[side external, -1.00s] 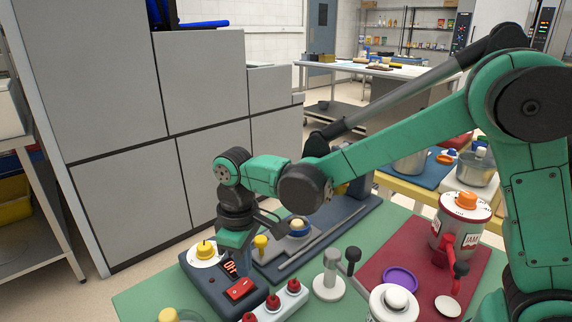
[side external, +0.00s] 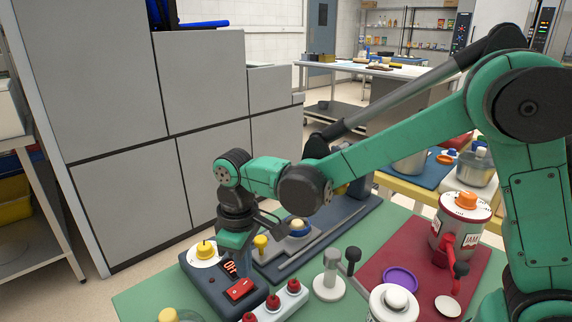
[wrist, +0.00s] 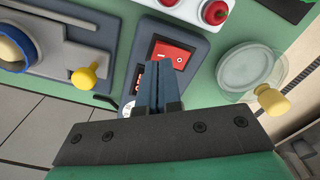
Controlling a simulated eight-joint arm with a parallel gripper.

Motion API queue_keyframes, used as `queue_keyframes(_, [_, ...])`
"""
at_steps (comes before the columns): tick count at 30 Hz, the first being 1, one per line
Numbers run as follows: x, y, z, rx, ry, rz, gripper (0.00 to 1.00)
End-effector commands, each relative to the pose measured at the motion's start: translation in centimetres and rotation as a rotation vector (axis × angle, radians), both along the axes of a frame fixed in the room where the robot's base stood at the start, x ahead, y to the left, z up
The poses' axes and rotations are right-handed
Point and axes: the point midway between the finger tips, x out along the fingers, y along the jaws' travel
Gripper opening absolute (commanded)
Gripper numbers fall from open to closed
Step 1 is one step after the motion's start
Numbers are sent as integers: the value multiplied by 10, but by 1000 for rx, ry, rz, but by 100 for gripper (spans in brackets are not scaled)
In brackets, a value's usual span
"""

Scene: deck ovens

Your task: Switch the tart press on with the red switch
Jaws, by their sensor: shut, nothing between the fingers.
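The red switch (side external: 240,289) is a rocker on a dark blue control box (side external: 222,293) at the front of the green table. The box also carries a yellow-knobbed dial (side external: 205,249) and a small display reading OFF (side external: 231,268). In the wrist view the red switch (wrist: 172,54) lies just beyond my fingertips. My gripper (wrist: 157,68) is shut and empty, its two fingers together over the near edge of the switch. Whether the tips touch it I cannot tell.
A white block with several red knobs (side external: 293,286) stands right beside the box. Behind is a press-like fixture with a yellow knob (side external: 261,242). A clear round lidded dish (wrist: 250,68) is near the box in the wrist view. A red jam dispenser (side external: 462,222) stands right.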

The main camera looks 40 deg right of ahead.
Motion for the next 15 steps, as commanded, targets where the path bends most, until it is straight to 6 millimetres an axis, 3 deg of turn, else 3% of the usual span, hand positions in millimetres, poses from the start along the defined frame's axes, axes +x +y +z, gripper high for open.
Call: queue_keyframes(15, [0,0,-8,0,0,0,0])
